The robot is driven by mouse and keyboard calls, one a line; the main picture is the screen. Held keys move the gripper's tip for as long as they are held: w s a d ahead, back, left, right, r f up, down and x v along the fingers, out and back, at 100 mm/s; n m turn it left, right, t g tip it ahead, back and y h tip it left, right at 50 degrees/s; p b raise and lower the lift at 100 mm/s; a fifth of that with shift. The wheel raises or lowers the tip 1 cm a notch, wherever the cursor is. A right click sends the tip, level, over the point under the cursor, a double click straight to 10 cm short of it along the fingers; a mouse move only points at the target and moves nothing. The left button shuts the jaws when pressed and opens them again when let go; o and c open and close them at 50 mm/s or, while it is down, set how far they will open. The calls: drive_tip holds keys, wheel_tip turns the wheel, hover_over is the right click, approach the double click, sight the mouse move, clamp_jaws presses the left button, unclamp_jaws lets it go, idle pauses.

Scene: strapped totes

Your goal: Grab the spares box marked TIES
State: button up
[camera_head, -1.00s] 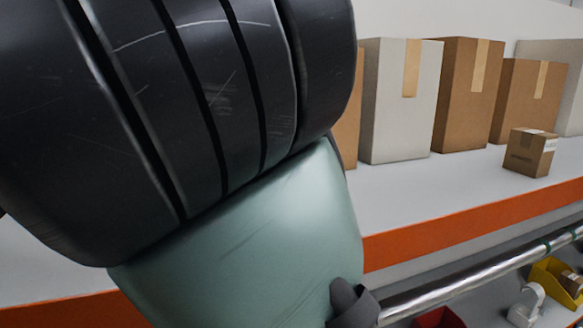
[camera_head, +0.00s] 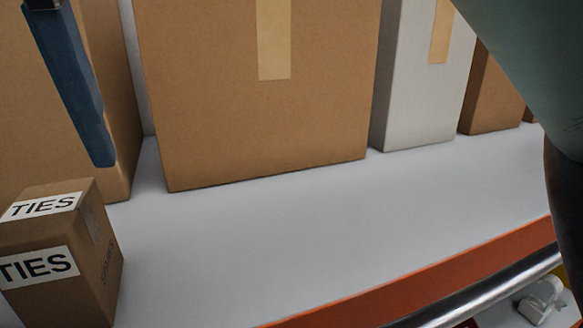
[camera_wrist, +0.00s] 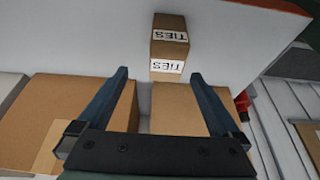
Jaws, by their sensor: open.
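The small brown TIES box (camera_head: 88,285) stands on the shelf at the lower left of the head view, cut off by the frame edge. White TIES labels show on its top and one side. In the wrist view the TIES box (camera_wrist: 168,50) lies just beyond the fingertips, roughly midway between them, with its lettering upside down. My gripper (camera_wrist: 159,73) is open and empty. In the head view one blue finger (camera_head: 78,90) hangs above and behind the box, apart from it in the picture; the other finger is out of frame.
Large brown cartons (camera_head: 260,125) and a pale carton (camera_head: 415,100) line the back of the shelf. Bare white shelf (camera_head: 280,220) lies right of the TIES box. The orange shelf edge (camera_head: 420,285) and a metal rail (camera_head: 490,290) run along the front.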

sight(50, 211)
drive_tip(key=shift+w+f, duration=0.1)
drive_tip(key=shift+w, duration=0.15)
drive_tip(key=shift+s+f, duration=0.2)
drive_tip(key=shift+f, duration=0.05)
drive_tip(key=shift+s+a+f, duration=0.15)
drive_tip(key=shift+a+f, duration=0.05)
drive_tip(key=shift+f, duration=0.45)
drive_tip(key=shift+s+a+f, duration=0.15)
drive_tip(key=shift+f, duration=0.45)
drive_tip(key=x, duration=0.2)
drive_tip(key=w+x, duration=0.1)
drive_tip(key=x, duration=0.2)
drive_tip(key=b+x, duration=0.1)
drive_tip(key=x, duration=0.2)
drive_tip(key=shift+s+a+f+b, duration=0.2)
drive_tip(key=shift+s+a+b, duration=0.1)
drive_tip(key=shift+s+b, duration=0.05)
drive_tip(key=shift+w+a+f, duration=0.1)
drive_tip(key=shift+w+f, duration=0.2)
drive_tip(key=shift+w, duration=0.1)
drive_tip(key=shift+s+r, duration=0.1)
drive_tip(key=shift+s, duration=0.05)
drive_tip(key=shift+c, duration=2)
drive_tip(key=c, duration=1.2)
